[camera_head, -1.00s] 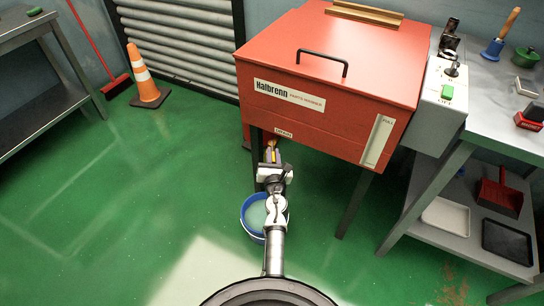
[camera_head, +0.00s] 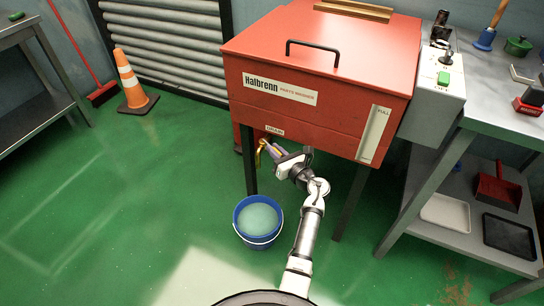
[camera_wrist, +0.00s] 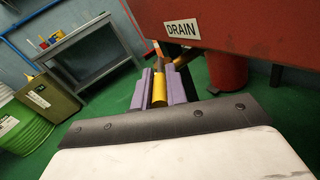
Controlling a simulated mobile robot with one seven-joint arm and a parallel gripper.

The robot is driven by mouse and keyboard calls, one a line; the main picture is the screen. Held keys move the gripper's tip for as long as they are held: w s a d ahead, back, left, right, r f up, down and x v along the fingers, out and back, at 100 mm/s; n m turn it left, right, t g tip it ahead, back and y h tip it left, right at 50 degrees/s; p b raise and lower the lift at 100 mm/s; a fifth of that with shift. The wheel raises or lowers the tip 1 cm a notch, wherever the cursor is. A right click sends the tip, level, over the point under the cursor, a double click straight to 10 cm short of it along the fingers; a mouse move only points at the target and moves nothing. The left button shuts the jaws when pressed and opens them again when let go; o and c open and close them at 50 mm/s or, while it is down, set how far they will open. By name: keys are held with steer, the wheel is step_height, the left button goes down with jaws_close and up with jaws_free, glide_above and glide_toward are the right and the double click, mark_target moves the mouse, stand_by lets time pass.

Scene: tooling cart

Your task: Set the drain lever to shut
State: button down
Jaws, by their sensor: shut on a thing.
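The red parts washer (camera_head: 320,60) has a DRAIN label (camera_head: 275,130) on its lower front edge, also seen in the wrist view (camera_wrist: 181,29). Just below the label is the brass drain tap (camera_head: 260,152). My gripper (camera_head: 270,149) is at the tap from the right, under the washer's edge. In the wrist view my gripper's purple fingers (camera_wrist: 160,92) are shut on the yellow drain lever (camera_wrist: 159,90), which lies between them. Most of the tap is hidden there, and the exact angle of the lever is hard to tell.
A blue bucket (camera_head: 258,220) with pale liquid stands on the floor below the tap. The washer's legs (camera_head: 250,165) stand close to my arm. An orange cone (camera_head: 132,85) is at the left.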

steer(key=shift+w+d+n+g+y+b, duration=0.2)
steer(key=shift+n+g+y+b, duration=0.1)
steer(key=shift+n+y+b, duration=0.15)
steer(key=c, duration=1.4)
jaws_free()
steer(key=v, duration=1.4)
steer(key=shift+b, duration=0.3)
steer(key=shift+w+d, duration=0.1)
steer(key=shift+d, duration=0.05)
